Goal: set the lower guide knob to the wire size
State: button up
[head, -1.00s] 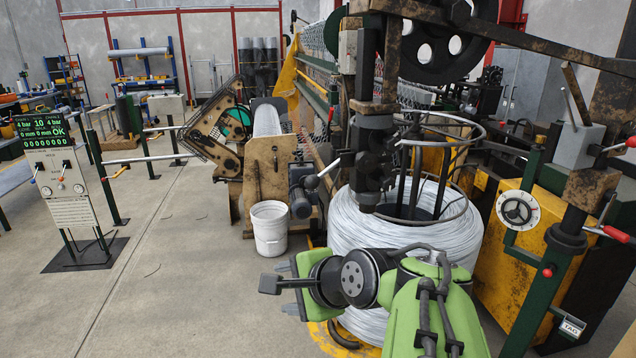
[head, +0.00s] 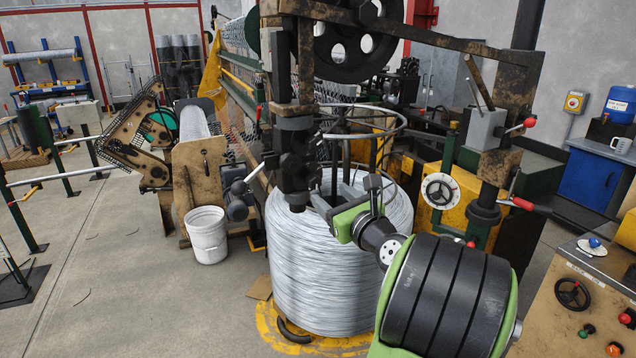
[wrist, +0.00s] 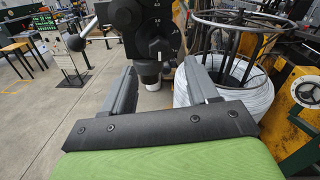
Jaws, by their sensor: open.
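The dark guide column (head: 295,160) hangs in front of the wire coil in the head view, with stacked dark round parts. In the wrist view its dark body (wrist: 155,25) stands just beyond my fingertips, with small white scale marks on its face. A round dark knob (wrist: 126,14) shows on its left. I cannot tell for sure which knob is the lower one, and the marks are too small to read. My gripper (wrist: 160,72) is open and empty, its two fingers pointing at the lower part of the column. In the head view my gripper (head: 331,195) is right of the column.
The wire coil (head: 335,265) stands on a yellow base just below my gripper. A ball-ended lever (head: 240,187) juts left from the column. A handwheel dial (head: 440,192) is at right.

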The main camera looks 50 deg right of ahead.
aim_at(316, 184)
jog(key=p+x, duration=0.1)
jog(key=x, duration=0.6)
jog(key=shift+w, duration=0.15)
jog(key=shift+c, duration=0.2)
jog(key=c, duration=1)
